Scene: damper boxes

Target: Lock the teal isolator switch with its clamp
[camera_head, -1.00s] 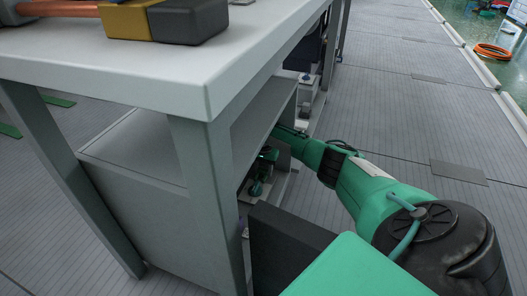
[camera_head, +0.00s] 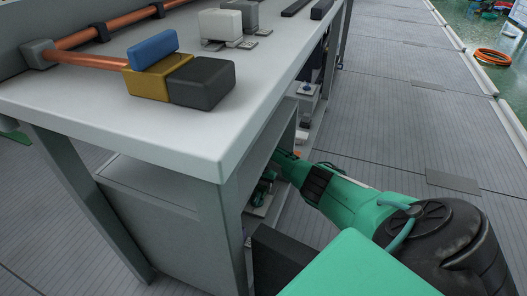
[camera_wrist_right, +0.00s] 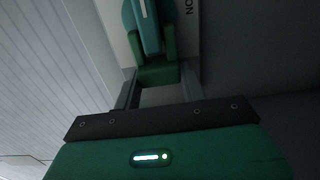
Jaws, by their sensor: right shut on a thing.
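In the right wrist view, the teal isolator switch (camera_wrist_right: 150,20) has a round body and a raised handle with a pale stripe. It sits on a light plate beside dark lettering that reads "NO". A green clamp (camera_wrist_right: 159,74) reaches up around the lower end of the handle. My right gripper (camera_wrist_right: 161,82) is shut on the clamp, one finger on each side. Whether the clamp is fully seated is too dark to tell. In the head view, my right arm reaches under the bench top, where small teal parts (camera_head: 265,183) show in shadow. My left gripper is out of view.
The grey bench (camera_head: 150,140) has a leg close to my right arm and a shelf below its top. On top are a copper pipe (camera_head: 105,36), a blue block (camera_head: 152,48) and a black block (camera_head: 202,82).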

